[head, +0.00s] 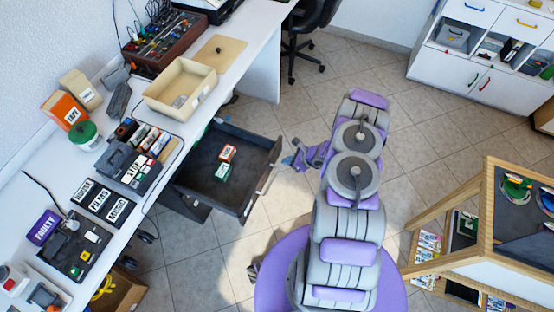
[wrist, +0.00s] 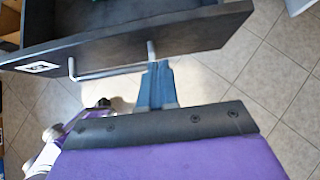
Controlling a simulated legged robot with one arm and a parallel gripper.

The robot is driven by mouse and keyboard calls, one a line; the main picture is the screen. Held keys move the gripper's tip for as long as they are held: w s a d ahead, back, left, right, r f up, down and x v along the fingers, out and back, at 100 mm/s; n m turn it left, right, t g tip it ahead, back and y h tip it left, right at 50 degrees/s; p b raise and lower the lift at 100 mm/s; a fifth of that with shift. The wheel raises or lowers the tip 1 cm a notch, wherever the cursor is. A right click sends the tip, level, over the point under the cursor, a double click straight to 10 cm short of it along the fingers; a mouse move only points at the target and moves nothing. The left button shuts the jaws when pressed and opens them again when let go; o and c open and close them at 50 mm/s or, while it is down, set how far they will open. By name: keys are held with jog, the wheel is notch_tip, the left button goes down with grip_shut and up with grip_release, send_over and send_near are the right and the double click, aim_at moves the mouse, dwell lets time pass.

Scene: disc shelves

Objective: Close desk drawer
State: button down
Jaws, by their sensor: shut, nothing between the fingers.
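The dark desk drawer (head: 205,165) is pulled well out from under the white desk in the head view. Two small boxes, one orange (head: 228,152) and one green (head: 222,172), lie inside it. Its front with a pale bar handle (head: 265,180) faces right; the front (wrist: 125,48) and handle (wrist: 105,71) also show in the wrist view. My gripper (head: 288,161) is just outside the drawer front, shut and empty. In the wrist view its blue fingers (wrist: 158,68) are close to the handle's right end; I cannot tell if they touch.
The white desk (head: 235,45) holds a wooden tray (head: 182,88), boxes and tools. A wooden display table (head: 489,215) stands at the right, and a white cabinet (head: 452,75) at the top right. A black chair (head: 308,20) is beyond the desk. Tiled floor around the drawer front is clear.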

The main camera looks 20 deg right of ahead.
aim_at(272, 159)
jog(key=w+a, duration=0.1)
jog(key=w+a+f+b, duration=0.1)
jog(key=w, duration=0.1)
jog(key=shift+f, duration=0.1)
jog(key=shift+w+a, duration=0.25)
jog(key=shift+a, duration=0.35)
